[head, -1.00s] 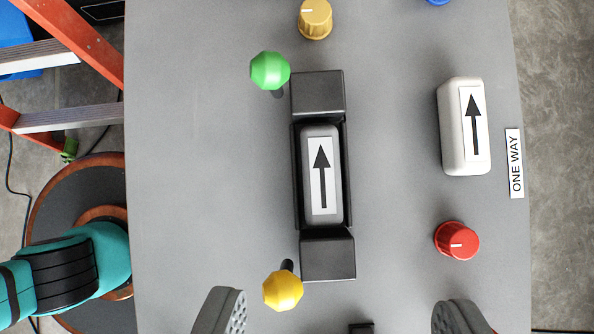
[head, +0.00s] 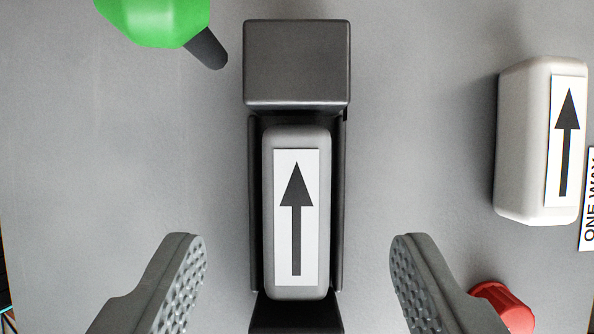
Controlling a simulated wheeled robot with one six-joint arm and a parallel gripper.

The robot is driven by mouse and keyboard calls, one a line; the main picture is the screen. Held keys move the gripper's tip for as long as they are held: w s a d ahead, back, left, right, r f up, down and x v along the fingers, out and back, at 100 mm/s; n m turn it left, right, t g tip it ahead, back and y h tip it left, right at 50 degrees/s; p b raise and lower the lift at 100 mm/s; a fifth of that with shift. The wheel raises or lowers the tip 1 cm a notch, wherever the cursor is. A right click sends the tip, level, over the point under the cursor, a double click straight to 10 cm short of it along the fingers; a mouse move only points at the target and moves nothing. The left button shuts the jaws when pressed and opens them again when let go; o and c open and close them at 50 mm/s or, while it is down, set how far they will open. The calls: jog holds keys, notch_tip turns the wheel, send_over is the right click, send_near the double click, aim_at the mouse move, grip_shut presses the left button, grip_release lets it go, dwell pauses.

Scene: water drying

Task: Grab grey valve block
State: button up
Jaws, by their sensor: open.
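The grey valve block (head: 297,138) sits in a dark holder (head: 297,65) in the middle of the head view. It has a white label with a black arrow pointing up the picture. The holder has a thick block at its top end, thin walls along both sides and another block at the bottom edge. My gripper (head: 297,260) is open and empty. One finger is left of the valve block and one is right of it, with a clear gap on each side. I cannot tell how high the fingertips are above the panel.
A white block (head: 523,140) with an up arrow is at the right, beside a partly cut-off "ONE WAY" label (head: 588,200). A red knob (head: 505,308) is partly behind the right finger. A green knob (head: 155,20) on a dark stem is at upper left. The grey panel (head: 120,150) is bare at left.

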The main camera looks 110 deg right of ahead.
aim_at(297, 192)
jog(key=shift+x, duration=2.9)
jog(key=shift+f, duration=0.25)
grip_shut()
